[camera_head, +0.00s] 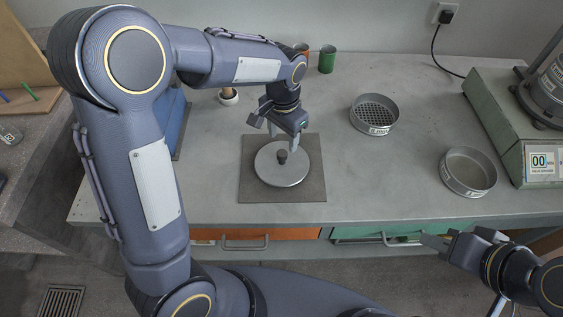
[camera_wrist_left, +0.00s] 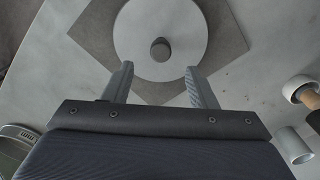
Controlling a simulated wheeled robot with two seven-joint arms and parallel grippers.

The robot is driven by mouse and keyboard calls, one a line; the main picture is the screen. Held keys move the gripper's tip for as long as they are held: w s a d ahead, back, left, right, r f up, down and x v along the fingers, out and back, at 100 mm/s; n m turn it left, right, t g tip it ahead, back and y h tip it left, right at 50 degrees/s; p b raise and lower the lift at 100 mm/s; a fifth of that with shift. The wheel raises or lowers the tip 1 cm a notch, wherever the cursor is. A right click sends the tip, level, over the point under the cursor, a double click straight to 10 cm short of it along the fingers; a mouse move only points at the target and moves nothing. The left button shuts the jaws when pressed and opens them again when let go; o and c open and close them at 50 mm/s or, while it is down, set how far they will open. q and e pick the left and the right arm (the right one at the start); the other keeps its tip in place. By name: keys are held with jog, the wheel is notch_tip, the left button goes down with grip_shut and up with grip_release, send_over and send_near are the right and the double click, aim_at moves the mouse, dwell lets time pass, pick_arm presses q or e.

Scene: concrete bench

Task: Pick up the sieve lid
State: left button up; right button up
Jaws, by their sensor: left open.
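The sieve lid (camera_head: 268,173) is a round, light grey disc with a dark knob (camera_head: 282,156) in its middle. It lies flat on a square grey mat (camera_head: 254,194). In the left wrist view the lid (camera_wrist_left: 190,30) and its knob (camera_wrist_left: 160,48) show just beyond the fingertips. My left gripper (camera_head: 283,137) is open and empty above the far side of the lid, with its fingers (camera_wrist_left: 160,80) apart and the knob not between them. My right gripper (camera_head: 438,242) is at the bench's front edge, at the lower right; its opening is unclear.
A mesh sieve (camera_head: 374,114) and a plain pan (camera_head: 468,172) stand to the right of the mat. A green device (camera_head: 505,125) stands at the far right. A green cup (camera_head: 327,60) and a small wooden-handled brush (camera_head: 228,96) are behind. Bench between mat and sieve is clear.

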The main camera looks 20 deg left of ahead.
aim_at(282, 153)
pick_arm(q)
notch_tip(282, 153, down, 8)
jog(key=shift+r+p, duration=0.15)
jog(key=shift+p, duration=0.2)
grip_shut()
